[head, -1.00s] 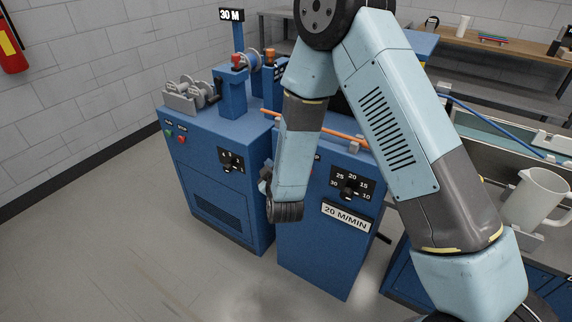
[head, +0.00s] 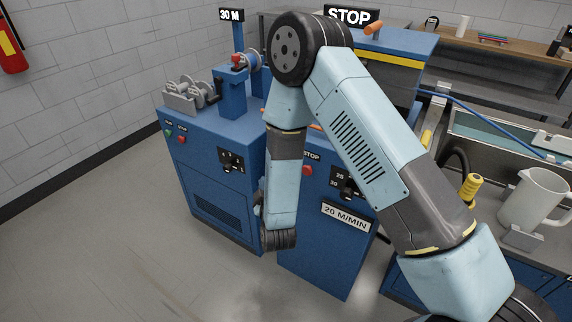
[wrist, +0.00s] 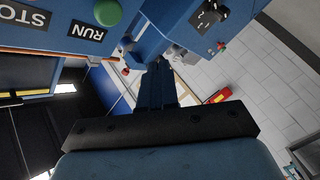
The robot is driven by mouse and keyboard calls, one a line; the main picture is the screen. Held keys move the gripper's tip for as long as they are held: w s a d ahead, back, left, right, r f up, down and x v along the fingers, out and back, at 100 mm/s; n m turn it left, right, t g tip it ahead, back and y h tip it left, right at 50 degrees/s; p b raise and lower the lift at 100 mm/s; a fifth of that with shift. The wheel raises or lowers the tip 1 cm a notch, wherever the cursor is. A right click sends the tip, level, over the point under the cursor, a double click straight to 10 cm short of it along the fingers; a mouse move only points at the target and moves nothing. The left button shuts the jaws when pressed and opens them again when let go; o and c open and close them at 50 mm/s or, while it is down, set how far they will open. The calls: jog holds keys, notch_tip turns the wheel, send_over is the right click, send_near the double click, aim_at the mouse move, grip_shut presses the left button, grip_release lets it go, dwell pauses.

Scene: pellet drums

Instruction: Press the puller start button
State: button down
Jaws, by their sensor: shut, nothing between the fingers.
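The puller cabinet (head: 318,262) is blue, with a dial (head: 347,183) and a "20 M/MIN" plate. Its red button (head: 307,170) shows under a STOP label, beside my arm. The green button (wrist: 107,12) by the RUN label (wrist: 86,31) is at the top of the wrist view; my arm hides it in the head view. My gripper (wrist: 157,66) is shut and empty, its fingertips below and to the right of the green button in the wrist view, apart from it in the picture. In the head view my forearm mostly hides the gripper.
Another blue cabinet (head: 213,205) stands close on the left, with its own green button (head: 167,133), red button (head: 181,140) and dial. A counter with a white jug (head: 533,197) is at the right. The floor in front is clear.

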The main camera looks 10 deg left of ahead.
jog(key=w+d, duration=0.3)
jog(key=w, duration=0.4)
jog(key=shift+w, duration=0.15)
dwell(2.1)
jog(key=shift+w+d+r, duration=0.1)
jog(key=shift+w+d, duration=0.05)
jog(key=shift+w, duration=0.3)
jog(key=shift+w+d, duration=0.3)
jog(key=shift+w, duration=0.4)
dwell(1.1)
jog(key=shift+s+a, duration=0.1)
jog(key=shift+s, duration=0.05)
jog(key=shift+s+a, duration=0.2)
jog(key=shift+s, duration=0.3)
jog(key=shift+s+a, duration=0.2)
jog(key=shift+s, duration=0.25)
jog(key=s, duration=0.1)
jog(key=s+a, duration=0.1)
jog(key=s, duration=0.1)
jog(key=s+a, duration=0.1)
jog(key=shift+s, duration=0.3)
